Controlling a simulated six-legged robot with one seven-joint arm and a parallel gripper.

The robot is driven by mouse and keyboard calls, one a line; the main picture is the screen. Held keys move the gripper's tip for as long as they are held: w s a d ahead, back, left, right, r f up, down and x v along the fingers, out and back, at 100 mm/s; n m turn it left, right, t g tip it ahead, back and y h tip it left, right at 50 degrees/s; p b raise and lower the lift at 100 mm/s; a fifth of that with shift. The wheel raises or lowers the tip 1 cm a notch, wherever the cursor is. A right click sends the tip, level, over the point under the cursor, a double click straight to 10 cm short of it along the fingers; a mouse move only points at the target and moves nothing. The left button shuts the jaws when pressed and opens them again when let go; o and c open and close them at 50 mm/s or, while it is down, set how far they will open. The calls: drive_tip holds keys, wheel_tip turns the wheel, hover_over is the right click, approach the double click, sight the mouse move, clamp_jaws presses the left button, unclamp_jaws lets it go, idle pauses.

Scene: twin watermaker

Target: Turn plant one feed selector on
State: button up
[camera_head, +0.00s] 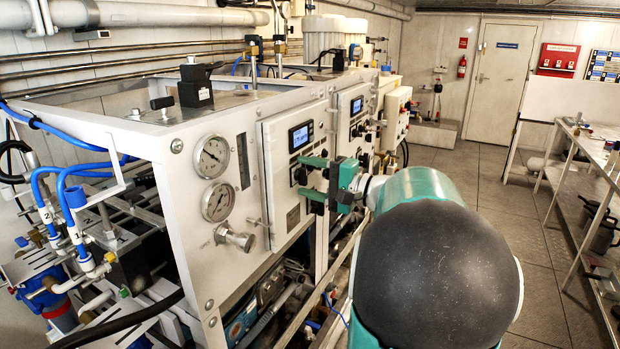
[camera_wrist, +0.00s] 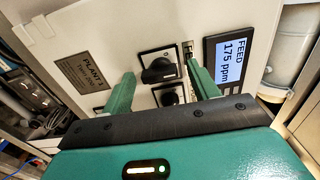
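The nearer white control panel (camera_head: 283,205) carries a lit display (camera_head: 300,136), with my gripper (camera_head: 316,180) in front of its lower right part. In the wrist view, the display (camera_wrist: 234,56) reads "FEED 175 ppm". Beside it are two black rotary knobs, an upper one (camera_wrist: 160,71) and a lower one (camera_wrist: 169,97). My gripper (camera_wrist: 160,64) is open, with its green fingers either side of the upper knob and visible gaps to it. Whether the fingertips reach the knob's depth is unclear.
Two pressure gauges, upper (camera_head: 212,157) and lower (camera_head: 217,202), and a valve knob (camera_head: 235,238) are left of the panel. A second panel (camera_head: 352,118) with a display stands farther along. Open floor (camera_head: 490,190) lies right, before a metal bench (camera_head: 590,148).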

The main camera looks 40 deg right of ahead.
drive_tip(key=shift+s, duration=0.1)
drive_tip(key=v, duration=1.3)
drive_tip(key=shift+s, duration=0.3)
